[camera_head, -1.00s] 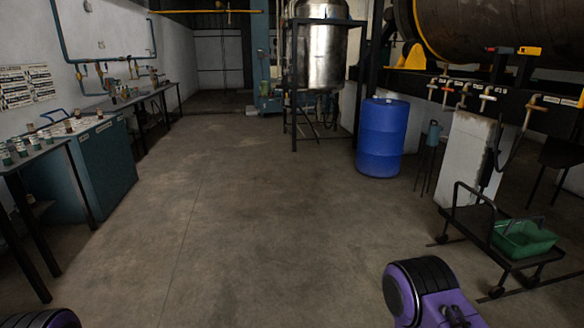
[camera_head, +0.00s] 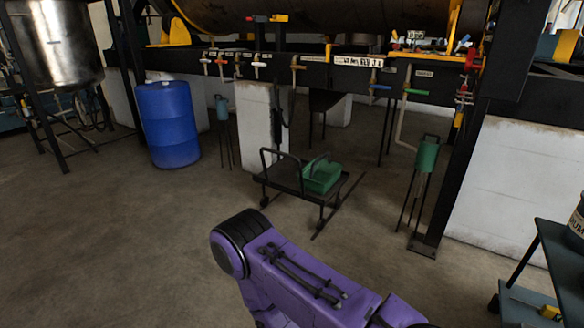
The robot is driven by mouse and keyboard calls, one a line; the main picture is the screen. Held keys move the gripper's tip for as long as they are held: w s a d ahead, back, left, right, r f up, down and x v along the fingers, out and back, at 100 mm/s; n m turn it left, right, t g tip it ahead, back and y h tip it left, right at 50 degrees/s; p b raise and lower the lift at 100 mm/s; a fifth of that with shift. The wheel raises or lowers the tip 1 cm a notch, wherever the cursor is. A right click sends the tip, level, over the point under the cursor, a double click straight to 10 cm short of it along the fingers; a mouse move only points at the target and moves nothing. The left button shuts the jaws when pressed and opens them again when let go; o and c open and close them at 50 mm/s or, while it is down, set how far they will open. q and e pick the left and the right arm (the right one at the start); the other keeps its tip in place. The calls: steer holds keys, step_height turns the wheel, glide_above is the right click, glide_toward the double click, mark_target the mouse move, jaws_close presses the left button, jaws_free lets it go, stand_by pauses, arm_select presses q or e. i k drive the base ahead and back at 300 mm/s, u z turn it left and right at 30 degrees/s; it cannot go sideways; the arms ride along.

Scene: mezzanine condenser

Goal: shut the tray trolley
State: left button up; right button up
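The tray trolley (camera_head: 286,181) is a low, dark flat cart on small wheels near the middle of the view. It stands on dark floor rails in front of a white pillar. It has a black push handle at its left end. A green tray (camera_head: 322,177) with a raised handle sits on its right part. A purple arm link of mine crosses the lower middle, nearer to me than the trolley and apart from it. Neither gripper's fingers show.
A blue drum (camera_head: 167,125) stands left of the trolley. A green canister on a thin stand (camera_head: 427,155) and a black post (camera_head: 459,150) stand to its right. Valve pipes hang above and behind it. A dark shelf (camera_head: 560,262) is at lower right. The floor at left is clear.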

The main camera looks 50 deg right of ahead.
mark_target(281, 176)
steer(key=z, duration=2.6)
steer(key=i, duration=1.4)
steer(key=u, duration=2.25)
steer(key=i, duration=1.95)
steer(key=z, duration=2.2)
